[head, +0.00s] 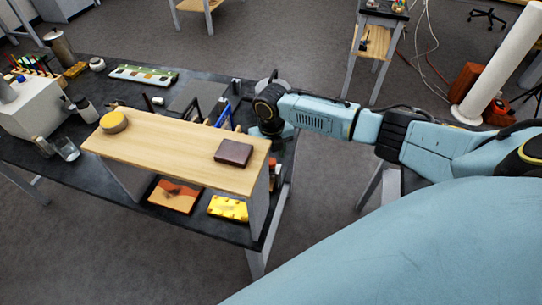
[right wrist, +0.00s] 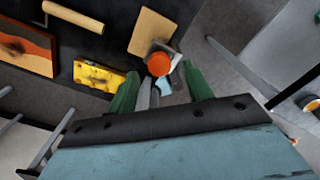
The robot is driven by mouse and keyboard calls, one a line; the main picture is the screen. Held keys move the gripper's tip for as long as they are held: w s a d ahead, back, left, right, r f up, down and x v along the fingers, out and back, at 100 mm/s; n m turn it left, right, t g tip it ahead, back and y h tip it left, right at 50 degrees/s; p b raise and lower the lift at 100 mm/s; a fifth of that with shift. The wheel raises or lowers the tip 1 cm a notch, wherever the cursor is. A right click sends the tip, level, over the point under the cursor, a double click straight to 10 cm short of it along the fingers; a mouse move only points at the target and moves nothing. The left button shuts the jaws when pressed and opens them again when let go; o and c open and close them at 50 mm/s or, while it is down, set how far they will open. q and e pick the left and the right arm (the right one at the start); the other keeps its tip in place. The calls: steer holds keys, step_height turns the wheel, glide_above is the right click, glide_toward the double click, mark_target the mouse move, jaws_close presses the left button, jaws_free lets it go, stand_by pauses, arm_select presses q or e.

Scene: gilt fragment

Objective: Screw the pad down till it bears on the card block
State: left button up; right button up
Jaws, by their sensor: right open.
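In the right wrist view, a round orange-red piece (right wrist: 158,63) sits on a grey metal part at the edge of a flat tan block (right wrist: 152,32). These may be the screw clamp and the card block; I cannot make out a pad or whether it touches the block. My right gripper (right wrist: 161,72) has its two green fingers apart, one on each side of the orange-red piece, with no visible grip on it. In the head view my right gripper (head: 272,138) points down beside the wooden shelf's right end, its fingertips hidden. My left gripper is not in view.
The raised wooden shelf (head: 180,155) carries a dark red-brown box (head: 233,152) and a round yellow tin (head: 113,122). Under it lie an orange picture panel (head: 175,195) and a yellow piece (head: 228,207). Bottles and tools crowd the black table's left side.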

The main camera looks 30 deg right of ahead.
steer(key=shift+f, duration=1.15)
steer(key=shift+c, duration=0.4)
steer(key=c, duration=0.9)
steer(key=shift+m, duration=0.4)
